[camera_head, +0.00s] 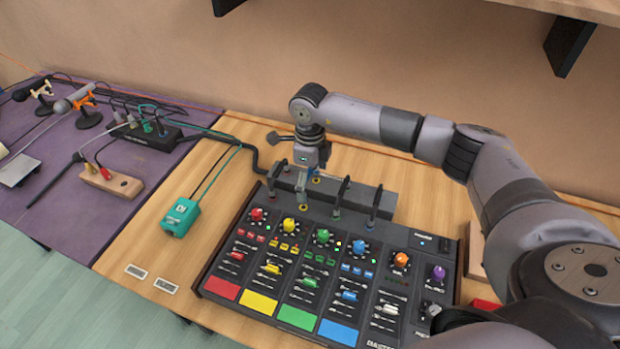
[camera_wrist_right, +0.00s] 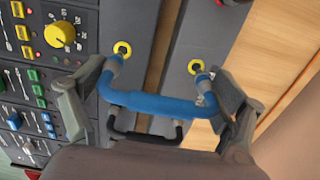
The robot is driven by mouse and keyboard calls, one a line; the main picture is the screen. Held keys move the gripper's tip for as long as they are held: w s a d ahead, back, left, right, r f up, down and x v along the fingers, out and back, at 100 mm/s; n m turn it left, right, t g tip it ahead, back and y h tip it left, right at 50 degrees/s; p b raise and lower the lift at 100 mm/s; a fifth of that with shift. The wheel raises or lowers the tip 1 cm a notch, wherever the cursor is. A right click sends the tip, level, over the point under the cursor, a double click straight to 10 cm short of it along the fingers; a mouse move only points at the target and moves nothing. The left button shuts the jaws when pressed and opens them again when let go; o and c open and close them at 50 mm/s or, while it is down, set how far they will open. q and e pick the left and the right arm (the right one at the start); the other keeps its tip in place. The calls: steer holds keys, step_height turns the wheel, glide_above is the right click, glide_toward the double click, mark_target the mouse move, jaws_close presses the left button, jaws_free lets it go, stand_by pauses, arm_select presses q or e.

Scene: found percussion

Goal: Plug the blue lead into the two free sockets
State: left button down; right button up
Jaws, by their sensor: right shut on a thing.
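The blue lead (camera_wrist_right: 155,104) is a stiff bridge-shaped cable with a plug at each end. My right gripper (camera_wrist_right: 155,92) is shut on it, one finger at each end. In the wrist view, its left plug lies just below a yellow-ringed socket (camera_wrist_right: 122,48) on the mixer's back strip. Its right plug lies by a second yellow-ringed socket (camera_wrist_right: 196,67) on the dark bar behind. I cannot tell whether either tip has entered. In the head view my right gripper (camera_head: 307,180) is over the mixer's (camera_head: 250,262) back edge. My left gripper is out of view.
Black bridging leads (camera_head: 339,190) stand close to the right of my gripper, and one black lead (camera_wrist_right: 150,132) shows under the blue lead. The dark bar (camera_head: 358,192) lies behind the mixer. A green box (camera_head: 180,217) with a cable sits left on the table.

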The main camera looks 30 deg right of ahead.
steer(key=shift+f+b, duration=1.2)
steer(key=shift+f, duration=0.2)
steer(key=o, duration=0.9)
steer(key=shift+r, duration=0.1)
step_height(320, 180, up, 12)
steer(key=shift+f, duration=0.1)
